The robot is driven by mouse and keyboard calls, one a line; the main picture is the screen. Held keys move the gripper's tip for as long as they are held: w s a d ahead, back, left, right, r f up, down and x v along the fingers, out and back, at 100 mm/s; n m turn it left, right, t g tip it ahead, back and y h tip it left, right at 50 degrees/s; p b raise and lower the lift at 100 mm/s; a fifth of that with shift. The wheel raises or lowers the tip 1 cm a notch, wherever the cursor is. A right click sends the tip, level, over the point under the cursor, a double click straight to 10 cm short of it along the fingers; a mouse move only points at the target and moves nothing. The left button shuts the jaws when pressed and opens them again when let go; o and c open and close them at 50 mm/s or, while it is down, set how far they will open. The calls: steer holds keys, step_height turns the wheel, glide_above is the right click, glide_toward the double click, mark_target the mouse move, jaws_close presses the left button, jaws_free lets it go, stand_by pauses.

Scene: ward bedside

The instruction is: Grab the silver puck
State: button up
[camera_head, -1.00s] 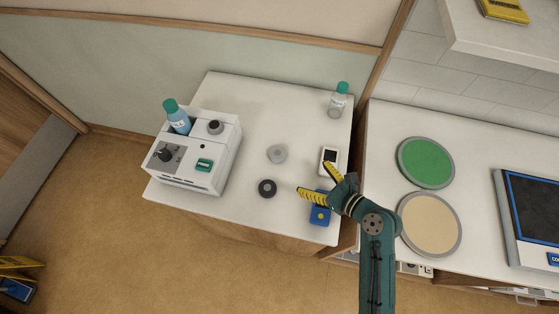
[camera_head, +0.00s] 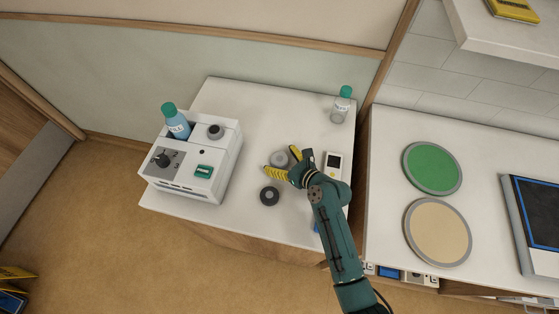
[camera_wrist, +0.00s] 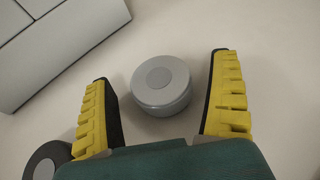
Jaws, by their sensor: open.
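The silver puck (camera_head: 278,158) is a light grey disc lying flat on the white bedside table, in the middle. In the wrist view the silver puck (camera_wrist: 161,85) sits between and slightly beyond the two yellow fingers, with space on both sides. My gripper (camera_head: 282,161) is open and empty beside the puck in the head view, and partly overlaps it there. In the wrist view my gripper (camera_wrist: 160,98) has its fingers spread on either side of the puck. I cannot tell its exact height above the table.
A dark puck (camera_head: 269,196) lies close by, also at the lower left of the wrist view (camera_wrist: 46,162). A white machine (camera_head: 193,163) with a blue bottle (camera_head: 177,125) stands left. A clear bottle (camera_head: 341,106) stands at the back right. A white handheld device (camera_head: 333,166) lies right.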

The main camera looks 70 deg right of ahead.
steer(key=c, duration=1.4)
